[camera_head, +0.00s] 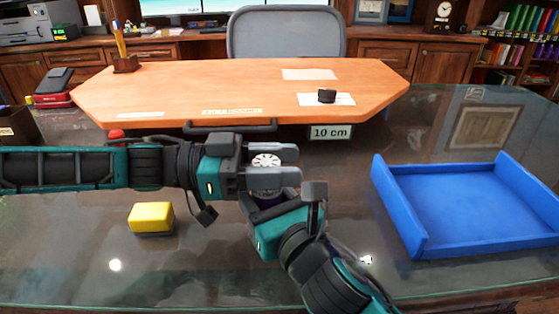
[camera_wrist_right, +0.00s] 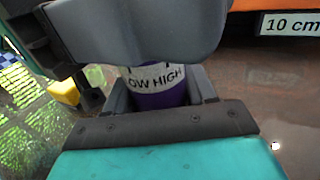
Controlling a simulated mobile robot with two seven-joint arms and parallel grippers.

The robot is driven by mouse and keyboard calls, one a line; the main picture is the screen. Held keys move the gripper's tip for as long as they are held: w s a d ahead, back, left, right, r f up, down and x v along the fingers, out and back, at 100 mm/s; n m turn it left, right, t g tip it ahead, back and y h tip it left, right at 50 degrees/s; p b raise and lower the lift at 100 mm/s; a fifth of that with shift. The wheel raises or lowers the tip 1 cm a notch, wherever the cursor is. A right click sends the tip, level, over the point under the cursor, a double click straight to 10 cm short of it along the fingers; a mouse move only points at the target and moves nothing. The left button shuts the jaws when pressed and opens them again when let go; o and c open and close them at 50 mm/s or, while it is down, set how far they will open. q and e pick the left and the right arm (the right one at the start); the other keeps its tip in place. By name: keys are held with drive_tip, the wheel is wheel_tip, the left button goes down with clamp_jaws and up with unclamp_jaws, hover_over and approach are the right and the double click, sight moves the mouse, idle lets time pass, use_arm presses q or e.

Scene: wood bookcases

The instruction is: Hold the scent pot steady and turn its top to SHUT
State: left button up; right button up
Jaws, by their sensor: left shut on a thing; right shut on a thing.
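The scent pot (camera_wrist_right: 160,97) has a purple body and a pale band with dark lettering, "OW HIGH" showing in the right wrist view. Its white slotted top (camera_head: 265,160) shows in the head view between the grey fingers of my left gripper (camera_head: 272,166), which is shut on the top from the left. My right gripper (camera_wrist_right: 161,92) is shut on the purple body lower down, a finger on each side. The left gripper's fingers hide the upper part of the pot in the right wrist view. No word SHUT is visible.
A yellow block (camera_head: 151,217) lies on the glass table left of the pot. A blue tray (camera_head: 398,208) stands to the right. Behind is a raised wooden desktop (camera_head: 220,85) with a small black object (camera_head: 326,96) and a "10 cm" sign (camera_head: 330,132) at its front.

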use_arm(q)
drive_tip(key=m+g, duration=0.2)
drive_tip(key=m+g+y, duration=0.1)
drive_tip(key=g, duration=0.2)
drive_tip(key=m+g+y, duration=0.1)
drive_tip(key=m+g, duration=0.1)
drive_tip(key=g, duration=0.1)
drive_tip(key=shift+s+a+m, duration=0.1)
drive_tip(key=shift+s+m, duration=0.15)
drive_tip(key=shift+m, duration=0.05)
use_arm(e)
drive_tip(key=shift+f, duration=0.1)
use_arm(q)
drive_tip(key=shift+s+a+m+g+y, duration=0.1)
drive_tip(key=shift+a+m+g+y, duration=0.05)
drive_tip(key=shift+m+g+y, duration=0.8)
drive_tip(key=shift+s+a+m+g+y, duration=0.1)
drive_tip(key=shift+m+g+y, duration=0.5)
drive_tip(key=shift+g, duration=0.55)
drive_tip(key=shift+a+m+g+y, duration=0.1)
drive_tip(key=shift+m+g+y, duration=0.15)
drive_tip(key=shift+g+y, duration=0.1)
drive_tip(key=o, duration=1)
wheel_tip(320, 180, up, 10)
